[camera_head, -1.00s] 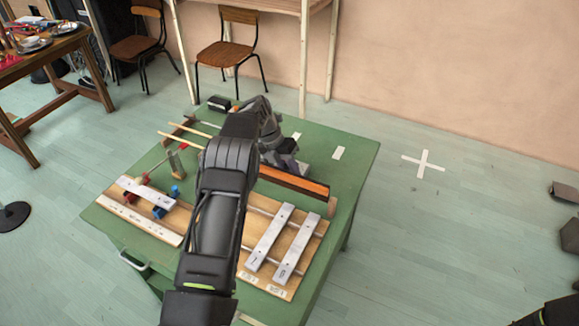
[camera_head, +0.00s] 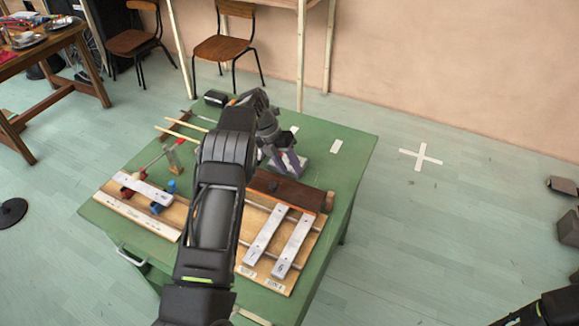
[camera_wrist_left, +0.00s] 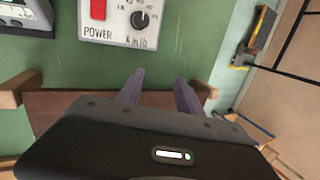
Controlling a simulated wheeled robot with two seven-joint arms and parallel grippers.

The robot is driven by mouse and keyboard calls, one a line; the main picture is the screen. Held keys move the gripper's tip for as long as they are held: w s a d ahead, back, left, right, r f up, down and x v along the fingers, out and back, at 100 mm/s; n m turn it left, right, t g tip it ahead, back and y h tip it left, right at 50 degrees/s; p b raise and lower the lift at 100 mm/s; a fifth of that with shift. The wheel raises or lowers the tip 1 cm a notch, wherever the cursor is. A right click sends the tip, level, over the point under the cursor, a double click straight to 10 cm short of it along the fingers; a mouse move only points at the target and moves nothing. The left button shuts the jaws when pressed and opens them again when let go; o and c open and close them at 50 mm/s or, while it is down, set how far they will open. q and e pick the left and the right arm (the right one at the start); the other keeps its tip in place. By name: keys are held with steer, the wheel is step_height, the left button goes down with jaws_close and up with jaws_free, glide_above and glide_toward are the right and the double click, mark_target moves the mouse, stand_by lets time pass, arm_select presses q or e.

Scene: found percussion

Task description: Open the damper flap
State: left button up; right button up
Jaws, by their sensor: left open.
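The damper flap (camera_head: 290,190) looks like a long brown wooden board lying between end blocks behind the metal bars in the head view. Its broad brown face shows, and my arm hides its left part. In the left wrist view, the brown board (camera_wrist_left: 60,103) lies below and behind my fingers, between two wooden blocks. My left gripper (camera_head: 288,163) is just beyond the board, jaws apart with nothing between them. Its two fingers (camera_wrist_left: 158,88) also show apart in the left wrist view. I cannot tell whether a finger touches the board. My right gripper is out of view.
A control box (camera_wrist_left: 125,22) with a red switch and a knob stands just ahead of my fingers. Metal bars (camera_head: 292,246) lie on a wooden frame at the front of the green table (camera_head: 350,165). Two mallet sticks (camera_head: 180,132) lie to the left. The table's right side is mostly clear.

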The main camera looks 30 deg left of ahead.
arm_select(q)
steer(key=w+b+v, duration=0.1)
steer(key=v, duration=0.6)
steer(key=shift+s+r, duration=0.3)
steer(key=shift+s, duration=0.25)
steer(key=shift+a, duration=0.1)
